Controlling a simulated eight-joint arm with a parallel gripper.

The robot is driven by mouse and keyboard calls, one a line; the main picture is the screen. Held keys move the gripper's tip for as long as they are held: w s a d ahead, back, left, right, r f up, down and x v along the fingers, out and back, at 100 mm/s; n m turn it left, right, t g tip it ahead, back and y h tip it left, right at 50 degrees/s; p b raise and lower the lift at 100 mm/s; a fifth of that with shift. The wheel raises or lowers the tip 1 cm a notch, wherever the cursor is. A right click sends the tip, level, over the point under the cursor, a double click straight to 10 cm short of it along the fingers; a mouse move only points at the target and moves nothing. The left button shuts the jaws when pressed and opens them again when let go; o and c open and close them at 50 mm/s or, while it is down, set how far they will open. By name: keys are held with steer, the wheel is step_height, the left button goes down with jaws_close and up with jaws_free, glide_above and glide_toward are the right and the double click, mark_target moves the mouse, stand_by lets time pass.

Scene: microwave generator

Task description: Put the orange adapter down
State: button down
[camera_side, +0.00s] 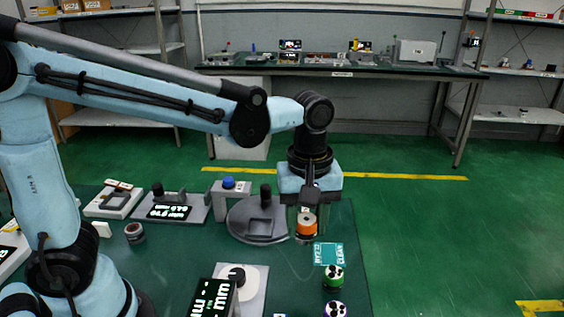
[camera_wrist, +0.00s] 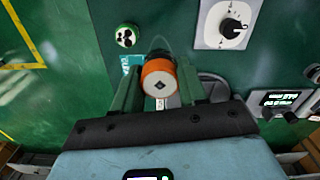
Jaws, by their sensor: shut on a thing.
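The orange adapter (camera_side: 306,224) is a short cylinder with an orange band and a metallic lower part. It also shows in the wrist view (camera_wrist: 159,77), end-on with a dark mark at its centre. My gripper (camera_side: 306,218) is shut on it, with green fingers on either side in the wrist view (camera_wrist: 160,88). The adapter hangs upright, apparently above the table near a teal label plate (camera_side: 328,254). In the wrist view the adapter partly covers that plate (camera_wrist: 133,62). I cannot tell the exact gap below it.
A green-banded adapter (camera_side: 333,278) and a purple-banded one (camera_side: 335,309) stand on the dark green table (camera_side: 350,225) to the front. A grey round fixture (camera_side: 257,222) stands left of my gripper. A white knob panel (camera_side: 252,290) and a display box (camera_side: 213,298) are nearer.

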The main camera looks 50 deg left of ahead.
steer(key=w+d+f, duration=0.1)
steer(key=w+d, duration=0.1)
steer(key=d, duration=0.5)
steer(key=w+a+f, duration=0.4)
steer(key=w+a, duration=0.1)
steer(key=w+a+f, duration=0.2)
steer(key=a+f, duration=0.1)
steer(key=shift+w+a+f, duration=0.1)
steer(key=shift+w+a, duration=0.15)
steer(key=shift+w, duration=0.1)
steer(key=shift+f, duration=2)
steer(key=shift+f, duration=0.15)
steer(key=c, duration=0.6)
jaws_free()
